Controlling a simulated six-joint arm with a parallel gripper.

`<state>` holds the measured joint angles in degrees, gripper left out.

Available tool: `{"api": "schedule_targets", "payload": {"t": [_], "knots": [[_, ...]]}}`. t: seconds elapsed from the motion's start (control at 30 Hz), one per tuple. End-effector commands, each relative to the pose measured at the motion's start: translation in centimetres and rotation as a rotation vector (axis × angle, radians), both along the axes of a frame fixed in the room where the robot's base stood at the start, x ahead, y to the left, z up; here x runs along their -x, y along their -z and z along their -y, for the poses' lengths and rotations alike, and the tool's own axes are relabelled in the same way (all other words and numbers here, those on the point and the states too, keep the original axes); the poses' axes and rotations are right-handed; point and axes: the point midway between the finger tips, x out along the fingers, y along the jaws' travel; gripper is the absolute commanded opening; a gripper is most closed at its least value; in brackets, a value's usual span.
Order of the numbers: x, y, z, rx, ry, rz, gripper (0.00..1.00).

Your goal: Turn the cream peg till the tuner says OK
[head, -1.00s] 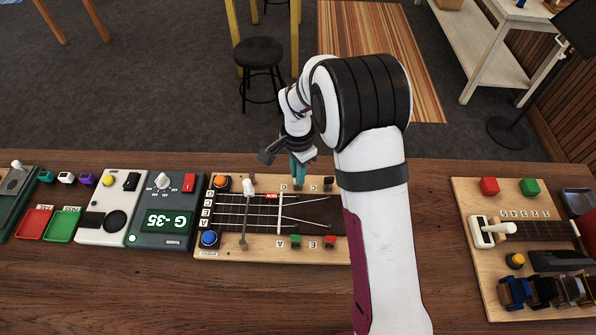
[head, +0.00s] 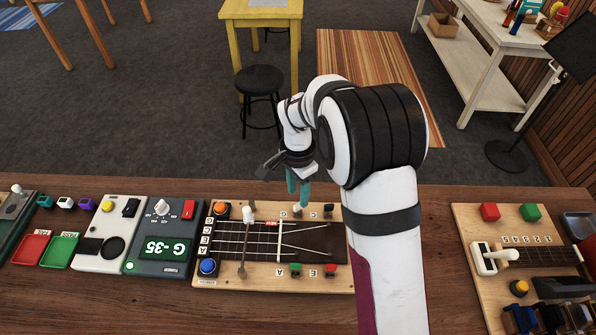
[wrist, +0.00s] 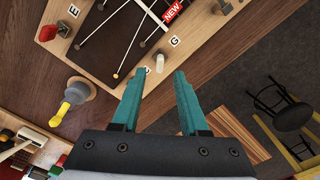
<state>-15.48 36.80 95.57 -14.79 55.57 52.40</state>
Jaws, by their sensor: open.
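The cream peg (wrist: 160,62) shows in the wrist view beside the G label, on the edge of the ukulele head board (wrist: 110,72). In the head view the peg (head: 297,211) is small, just below my fingertips. My gripper (head: 299,203) is open, its two teal fingers pointing down. In the wrist view the peg lies beyond and between the fingertips (wrist: 160,76), with no contact visible. The tuner (head: 158,236) at left has a lit green display reading G -35, upside down in this view.
A black peg (head: 328,210) stands right of the cream one. Green (head: 295,270) and red (head: 330,270) pegs line the near edge. A white-knobbed lever (head: 248,214) crosses the strings. My arm covers the board's right side. Another board (head: 468,225) lies far right.

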Motion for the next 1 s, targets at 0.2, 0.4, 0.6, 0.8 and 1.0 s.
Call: {"api": "schedule_targets", "payload": {"t": [0.2,0.4,0.6,0.8,1.0], "knots": [[-0.1,-7.2,0.0,-0.002,0.000,0.006,0.44],[0.0,-11.2,0.0,0.000,0.000,0.002,0.44],[0.0,-12.1,0.0,-0.001,0.000,-0.001,0.44],[0.0,-12.1,0.0,0.000,0.000,-0.001,0.44],[1.3,-12.9,0.8,-0.008,-0.017,-0.001,0.44]]}}
